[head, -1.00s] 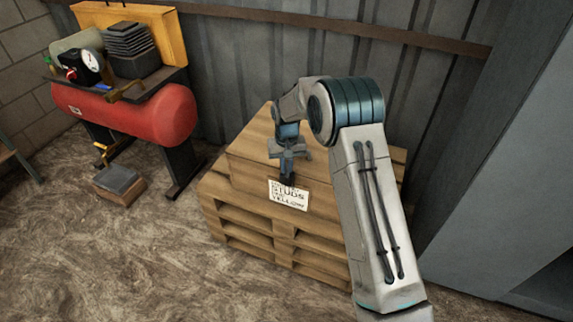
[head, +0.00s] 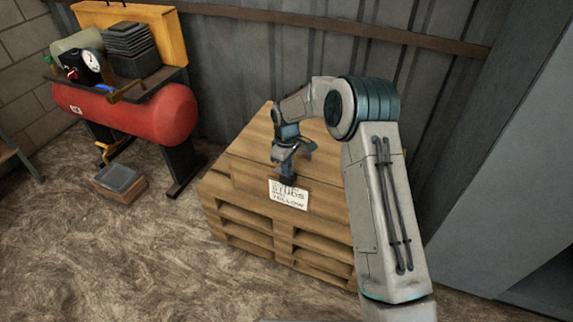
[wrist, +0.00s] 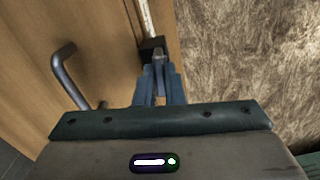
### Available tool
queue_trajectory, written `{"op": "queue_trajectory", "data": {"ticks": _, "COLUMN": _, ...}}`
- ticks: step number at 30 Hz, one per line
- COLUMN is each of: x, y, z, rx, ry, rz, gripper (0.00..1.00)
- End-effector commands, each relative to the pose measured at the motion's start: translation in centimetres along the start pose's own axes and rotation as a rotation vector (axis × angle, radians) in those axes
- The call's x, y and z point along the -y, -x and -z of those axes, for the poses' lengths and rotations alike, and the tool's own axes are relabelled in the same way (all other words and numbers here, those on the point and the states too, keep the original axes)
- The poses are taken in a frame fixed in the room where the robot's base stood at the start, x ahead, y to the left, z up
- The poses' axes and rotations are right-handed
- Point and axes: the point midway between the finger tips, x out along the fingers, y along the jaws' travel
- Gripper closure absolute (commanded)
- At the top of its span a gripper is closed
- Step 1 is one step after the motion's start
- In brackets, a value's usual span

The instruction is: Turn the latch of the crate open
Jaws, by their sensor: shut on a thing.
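The wooden crate (head: 250,172) stands on a pallet by the metal wall, with a white label (head: 288,195) on its front. My gripper (head: 287,172) is at the crate's front, just above the label. In the wrist view the crate's wood (wrist: 105,30) fills the upper left. My gripper's fingertips (wrist: 158,66) are shut on the small dark latch (wrist: 152,44) at the crate's face. The fingers cover part of the latch, and I cannot tell its exact angle.
A bent metal handle (wrist: 62,72) sits on the crate left of my fingers in the wrist view. A red compressor tank (head: 130,112) stands left of the crate, with a small box (head: 120,180) on the floor. A grey cabinet (head: 500,190) is at the right.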

Motion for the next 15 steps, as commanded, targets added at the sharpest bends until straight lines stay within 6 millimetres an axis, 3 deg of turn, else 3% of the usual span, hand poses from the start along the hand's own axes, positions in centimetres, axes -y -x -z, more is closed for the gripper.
{"op": "queue_trajectory", "data": {"ticks": 15, "x": -0.01, "y": 0.14, "z": 0.16, "rx": -0.004, "ry": 0.158, "rz": -0.002, "gripper": 1.00}}
